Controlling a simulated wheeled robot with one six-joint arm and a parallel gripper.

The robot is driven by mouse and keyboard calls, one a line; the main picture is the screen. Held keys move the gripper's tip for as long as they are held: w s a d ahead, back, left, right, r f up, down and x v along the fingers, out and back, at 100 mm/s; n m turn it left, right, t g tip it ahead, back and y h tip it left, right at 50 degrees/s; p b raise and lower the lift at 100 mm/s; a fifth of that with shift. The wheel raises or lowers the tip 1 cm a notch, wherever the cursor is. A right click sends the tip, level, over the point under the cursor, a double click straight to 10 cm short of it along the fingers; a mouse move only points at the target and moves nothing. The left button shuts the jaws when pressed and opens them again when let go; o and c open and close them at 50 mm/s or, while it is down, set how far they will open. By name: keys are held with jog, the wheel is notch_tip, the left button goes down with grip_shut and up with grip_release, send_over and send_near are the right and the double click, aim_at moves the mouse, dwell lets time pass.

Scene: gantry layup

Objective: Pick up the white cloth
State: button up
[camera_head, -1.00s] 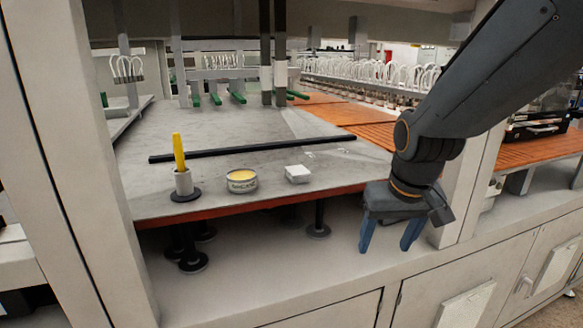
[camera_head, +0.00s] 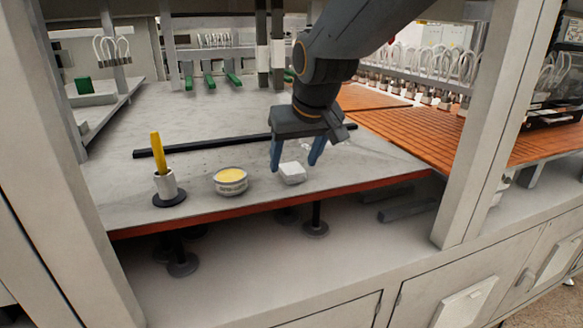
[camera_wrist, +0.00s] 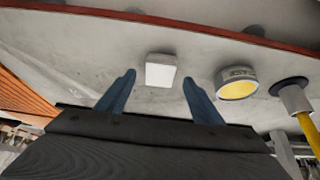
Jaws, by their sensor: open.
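The white cloth (camera_head: 292,173) is a small folded white block lying flat on the grey table. In the wrist view the cloth (camera_wrist: 160,72) sits ahead of the fingertips, roughly centred between them. My gripper (camera_head: 296,166) is open, with its two blue fingers pointing down on either side of the cloth in the head view. In the wrist view the open gripper (camera_wrist: 158,78) holds nothing. I cannot tell from the frames whether the fingers touch the table or are just above it.
A round tin with yellow contents (camera_head: 230,181) stands left of the cloth. Farther left is a white holder (camera_head: 166,185) with a yellow-handled tool (camera_head: 157,150). A long black bar (camera_head: 202,144) lies behind them. The table's red front edge (camera_head: 250,208) is close.

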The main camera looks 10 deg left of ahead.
jog(key=shift+x, duration=1.15)
jog(key=shift+c, duration=0.4)
jog(key=c, duration=1.1)
jog(key=shift+r, duration=0.1)
